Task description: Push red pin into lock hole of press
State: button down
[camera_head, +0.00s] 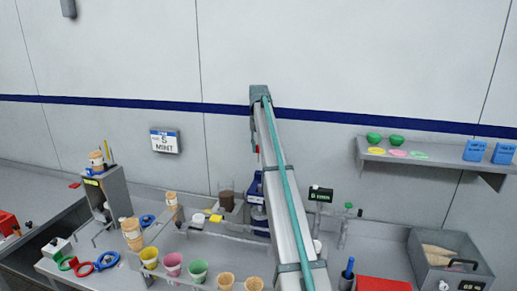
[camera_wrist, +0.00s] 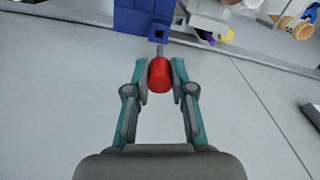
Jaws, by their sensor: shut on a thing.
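In the wrist view the red pin (camera_wrist: 160,77) is a red cylinder with a thin grey shaft (camera_wrist: 160,51) pointing up the picture. My gripper (camera_wrist: 160,72) is shut on the red head, one finger on each side. Just beyond the shaft tip is the blue press (camera_wrist: 133,20), with a dark square lock hole (camera_wrist: 159,34) in its face. The tip lies at or very near this hole; I cannot tell whether it has entered.
A cone rack with coloured cups, such as a green cup (camera_head: 198,271), stands left of my arm. A dark brown container (camera_head: 227,200) is just left of the press. A grey box (camera_head: 447,265) is at the right.

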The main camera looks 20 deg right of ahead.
jog(key=shift+f, duration=2)
jog(key=shift+f+b, duration=0.3)
jog(key=shift+f, duration=1.7)
dwell(1.3)
jog(key=c, duration=0.9)
grip_release()
jog(key=shift+r, duration=0.1)
notch_tip(320, 180, up, 12)
jog(key=shift+f, duration=0.1)
